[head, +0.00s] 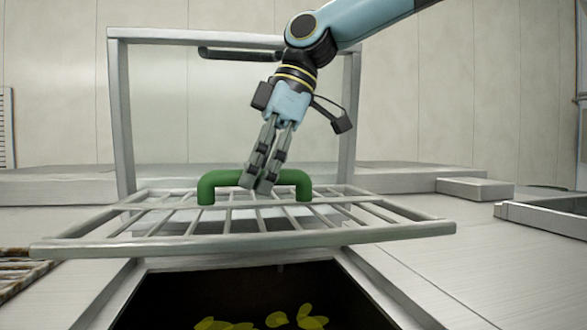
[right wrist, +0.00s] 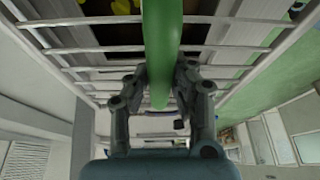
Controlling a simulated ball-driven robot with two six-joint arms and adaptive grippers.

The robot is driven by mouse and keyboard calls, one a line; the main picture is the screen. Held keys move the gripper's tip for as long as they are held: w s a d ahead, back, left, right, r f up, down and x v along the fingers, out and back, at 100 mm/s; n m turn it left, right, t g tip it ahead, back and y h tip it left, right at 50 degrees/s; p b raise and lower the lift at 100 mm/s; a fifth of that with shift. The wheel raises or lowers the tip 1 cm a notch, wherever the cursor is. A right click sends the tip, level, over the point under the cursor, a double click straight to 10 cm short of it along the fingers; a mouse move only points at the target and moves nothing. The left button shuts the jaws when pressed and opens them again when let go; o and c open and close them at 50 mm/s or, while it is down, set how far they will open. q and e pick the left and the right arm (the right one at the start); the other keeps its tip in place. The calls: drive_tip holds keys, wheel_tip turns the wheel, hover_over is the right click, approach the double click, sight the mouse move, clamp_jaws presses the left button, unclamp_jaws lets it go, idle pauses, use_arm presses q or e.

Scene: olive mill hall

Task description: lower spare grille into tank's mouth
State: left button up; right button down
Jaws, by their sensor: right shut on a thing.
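The spare grille (head: 250,241) is a light metal frame with several bars and a green handle (head: 219,180) on top. My right gripper (head: 260,186) is shut on the green handle; in the right wrist view its fingers (right wrist: 158,85) close on both sides of the green bar (right wrist: 162,35). The grille hangs about level above the tank's mouth (head: 250,290), a dark opening with a pale metal rim. Its near edge spans past both sides of the opening in the head view. Yellow-green pieces show down inside the mouth. My left gripper is not in view.
A grey metal frame (head: 120,110) stands upright behind the grille. A rusty grille (head: 18,270) lies at the left edge. A raised metal channel (head: 545,215) is at the right. The flat metal top (head: 480,265) right of the mouth is clear.

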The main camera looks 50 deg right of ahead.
sight(251, 201)
drive_tip(key=shift+w+a+f, duration=0.25)
drive_tip(key=shift+w+f, duration=0.1)
drive_tip(key=shift+f, duration=0.2)
drive_tip(key=shift+w+a+f, duration=0.2)
drive_tip(key=shift+w+f, duration=0.15)
drive_tip(key=shift+f, duration=0.2)
drive_tip(key=shift+d+f, duration=0.15)
drive_tip(key=shift+f, duration=0.45)
drive_tip(key=shift+d+f, duration=0.15)
drive_tip(key=shift+f, duration=0.4)
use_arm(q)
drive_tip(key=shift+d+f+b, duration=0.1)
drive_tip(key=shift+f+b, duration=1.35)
use_arm(e)
wheel_tip(251, 201, down, 9)
drive_tip(key=shift+w+d, duration=0.3)
drive_tip(key=shift+w, duration=0.15)
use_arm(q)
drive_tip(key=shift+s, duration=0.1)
use_arm(e)
drive_tip(key=c, duration=1.1)
unclamp_jaws()
drive_tip(key=shift+s+a+f, duration=0.1)
